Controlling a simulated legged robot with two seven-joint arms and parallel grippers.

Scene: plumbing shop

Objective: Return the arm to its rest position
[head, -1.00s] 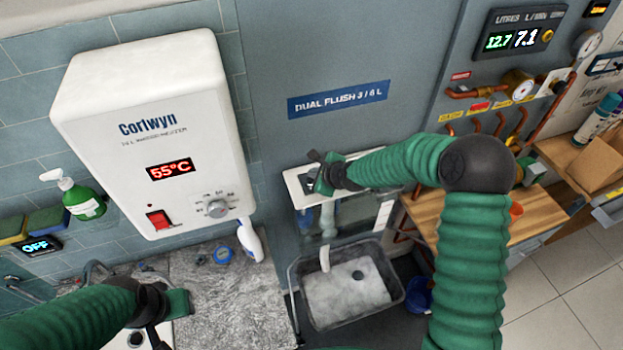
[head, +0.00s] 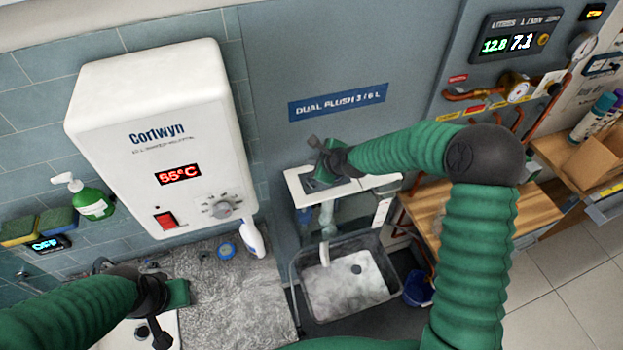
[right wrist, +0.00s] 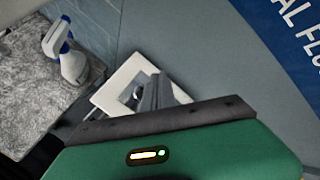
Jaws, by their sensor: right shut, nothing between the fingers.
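My right arm is green and ribbed and reaches in from the right in the head view. My right gripper (head: 318,148) is shut and empty, just above the white dual-flush panel (head: 298,184) below the blue sign. In the right wrist view its shut fingers (right wrist: 157,90) show in front of the white panel (right wrist: 118,84), and I cannot tell whether they touch it. My left gripper (head: 160,325) is at the lower left of the head view, over the counter and white basin. The state of its fingers is unclear.
A white water heater (head: 165,135) hangs on the tiled wall. A spray bottle (head: 252,238) stands on the grey counter (head: 255,290). A grey tub (head: 345,310) sits below the panel. A wooden bench (head: 535,212) and copper pipes are at the right.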

